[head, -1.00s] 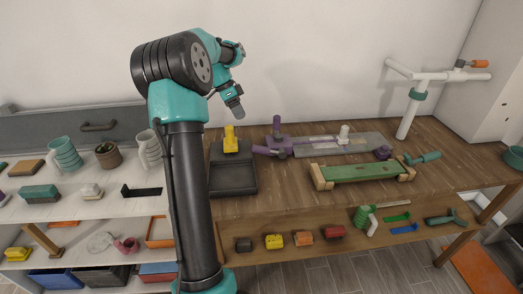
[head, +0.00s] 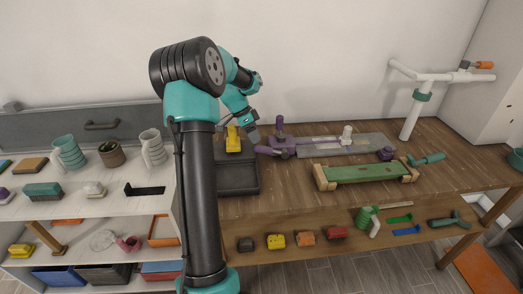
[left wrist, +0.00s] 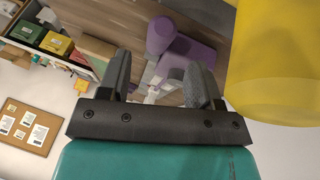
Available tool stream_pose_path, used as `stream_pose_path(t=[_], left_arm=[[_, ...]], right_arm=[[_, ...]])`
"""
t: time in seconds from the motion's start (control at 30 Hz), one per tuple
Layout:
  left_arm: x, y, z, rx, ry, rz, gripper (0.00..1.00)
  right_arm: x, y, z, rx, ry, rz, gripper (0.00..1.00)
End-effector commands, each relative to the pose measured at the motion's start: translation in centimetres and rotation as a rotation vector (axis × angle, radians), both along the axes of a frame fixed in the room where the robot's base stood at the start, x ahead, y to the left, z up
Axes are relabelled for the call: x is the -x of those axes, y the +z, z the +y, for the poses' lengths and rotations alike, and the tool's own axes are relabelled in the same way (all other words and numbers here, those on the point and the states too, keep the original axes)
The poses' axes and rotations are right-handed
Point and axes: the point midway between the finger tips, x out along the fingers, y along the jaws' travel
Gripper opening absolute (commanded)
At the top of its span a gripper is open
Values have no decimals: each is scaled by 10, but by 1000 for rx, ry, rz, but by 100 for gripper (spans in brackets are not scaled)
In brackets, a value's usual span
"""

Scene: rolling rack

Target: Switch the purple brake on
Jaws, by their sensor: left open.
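The purple device (head: 280,143), which has an upright post and a lever-like arm to its left, sits on the wooden table behind the green-topped bench. It also shows in the left wrist view as a purple cylinder and block (left wrist: 165,38) beyond my fingertips. My left gripper (head: 253,137) is open and empty, above and just left of the purple device, close to the yellow part. It also shows at the centre of the left wrist view (left wrist: 162,85). I cannot tell whether it touches anything. My right gripper is not in view.
A yellow upright part (head: 233,138) stands on a dark base (head: 238,178) left of the purple device; it also looms close at the right of the wrist view (left wrist: 275,60). The green bench (head: 365,172) stands in front. A grey board with a white peg (head: 347,135) lies to the right.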

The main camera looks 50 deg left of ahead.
Motion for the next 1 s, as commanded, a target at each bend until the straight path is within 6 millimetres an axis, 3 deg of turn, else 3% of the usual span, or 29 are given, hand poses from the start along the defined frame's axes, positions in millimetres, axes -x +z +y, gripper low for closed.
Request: stream_pose_path(t=[0.4,0.83,1.0], left_arm=[[-15,-57,-24,2,-1,1,58],[-18,-65,-27,0,0,0,58],[-17,-65,-27,0,0,0,41]], right_arm=[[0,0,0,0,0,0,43],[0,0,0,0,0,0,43],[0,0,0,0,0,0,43]])
